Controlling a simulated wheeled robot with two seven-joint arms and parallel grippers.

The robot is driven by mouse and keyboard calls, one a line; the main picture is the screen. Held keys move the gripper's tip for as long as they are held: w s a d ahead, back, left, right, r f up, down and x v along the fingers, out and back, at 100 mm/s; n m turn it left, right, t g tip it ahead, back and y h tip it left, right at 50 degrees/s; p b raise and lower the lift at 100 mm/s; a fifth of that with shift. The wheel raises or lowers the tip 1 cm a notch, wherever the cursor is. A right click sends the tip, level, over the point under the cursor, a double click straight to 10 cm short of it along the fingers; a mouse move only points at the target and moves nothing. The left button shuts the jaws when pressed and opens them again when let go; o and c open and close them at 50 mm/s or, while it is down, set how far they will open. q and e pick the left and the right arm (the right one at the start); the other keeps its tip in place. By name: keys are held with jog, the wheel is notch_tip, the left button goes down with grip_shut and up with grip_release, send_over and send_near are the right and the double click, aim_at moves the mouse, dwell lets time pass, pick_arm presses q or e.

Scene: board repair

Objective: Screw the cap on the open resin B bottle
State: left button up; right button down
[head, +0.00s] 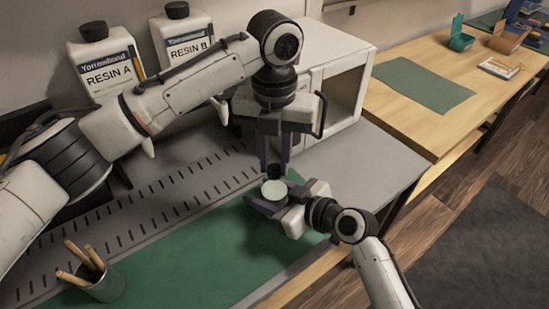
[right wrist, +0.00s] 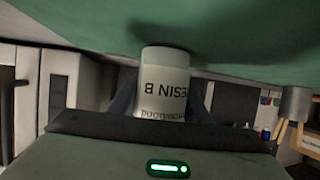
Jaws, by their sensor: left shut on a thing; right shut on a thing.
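The small white resin B bottle (head: 273,190) stands between the fingers of my right gripper (head: 270,204), over the front right of the green mat. In the right wrist view the bottle (right wrist: 166,82) shows its "RESIN B" label upside down, with my right gripper shut on its sides. My left gripper (head: 276,164) points straight down above the bottle and is shut on a small dark cap (head: 274,172). The cap is right at the bottle's top. I cannot tell whether it touches the neck, which is hidden.
Large capped bottles of resin A (head: 106,70) and resin B (head: 186,40) stand at the back. A white cabinet (head: 335,60) stands behind my left gripper. A cup (head: 100,285) with wooden sticks is at front left. The green mat (head: 190,255) is clear between.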

aim_at(285, 201)
pick_arm(q)
jog(key=m, duration=0.5)
jog(key=shift+m, duration=0.3)
pick_arm(e)
jog(key=shift+f, duration=0.1)
pick_arm(q)
jog(key=o, duration=1.1)
notch_tip(285, 201, up, 12)
pick_arm(e)
jog(key=c, duration=0.9)
grip_release()
jog(key=v, duration=1)
jog(key=shift+s+d, duration=0.1)
